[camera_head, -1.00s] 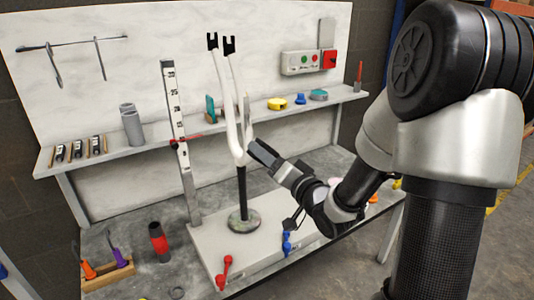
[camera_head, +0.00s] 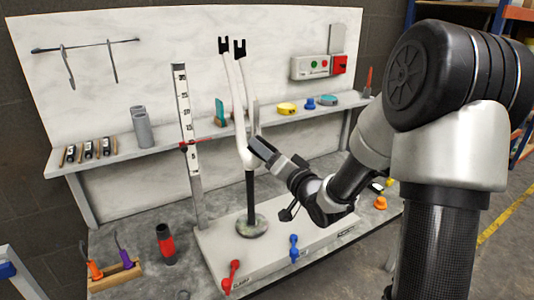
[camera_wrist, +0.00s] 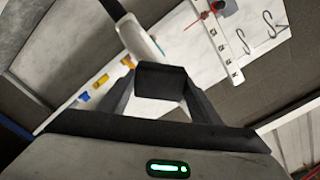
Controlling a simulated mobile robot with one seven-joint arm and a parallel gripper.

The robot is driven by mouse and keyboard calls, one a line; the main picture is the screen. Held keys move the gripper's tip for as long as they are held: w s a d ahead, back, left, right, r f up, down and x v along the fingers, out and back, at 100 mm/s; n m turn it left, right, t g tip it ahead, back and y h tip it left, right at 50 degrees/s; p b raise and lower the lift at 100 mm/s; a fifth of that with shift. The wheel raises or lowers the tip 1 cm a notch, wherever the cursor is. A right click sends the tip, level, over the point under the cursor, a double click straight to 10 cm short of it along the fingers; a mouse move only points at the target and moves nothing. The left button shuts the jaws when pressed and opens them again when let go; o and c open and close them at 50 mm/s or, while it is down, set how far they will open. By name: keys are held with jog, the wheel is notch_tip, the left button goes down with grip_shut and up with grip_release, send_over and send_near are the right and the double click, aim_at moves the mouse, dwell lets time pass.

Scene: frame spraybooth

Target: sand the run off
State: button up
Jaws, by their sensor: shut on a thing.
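A white two-legged fork (camera_head: 240,105) stands upright, its black-tipped legs up, on a black post (camera_head: 250,190) with a round base (camera_head: 251,229). My gripper (camera_head: 264,152) is at the lower right of the fork, close to its white lower end. In the wrist view my gripper (camera_wrist: 158,95) is shut on a dark block (camera_wrist: 160,80). The fork's white tube (camera_wrist: 138,42) passes just beyond the block; I cannot tell whether they touch. No run can be made out on the paint; the block may hide part of the surface.
A scale post (camera_head: 185,105) with a red pointer (camera_head: 196,143) stands left of the fork. The back shelf (camera_head: 340,104) holds a yellow item (camera_head: 287,108) and a grey cylinder pair (camera_head: 141,128). Red (camera_head: 231,276) and blue (camera_head: 294,247) handles sit at the bench front.

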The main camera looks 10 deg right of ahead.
aim_at(256, 107)
jog(key=shift+x, duration=0.9)
jog(key=shift+r, duration=0.15)
jog(key=shift+w+r+p, duration=0.1)
jog(key=shift+r+p, duration=4)
jog(key=shift+r, duration=1.35)
jog(key=shift+f, duration=0.1)
jog(key=shift+f+b, duration=4.75)
jog(key=shift+f, duration=0.8)
jog(key=shift+p+v, duration=0.3)
jog(key=shift+v, duration=2.65)
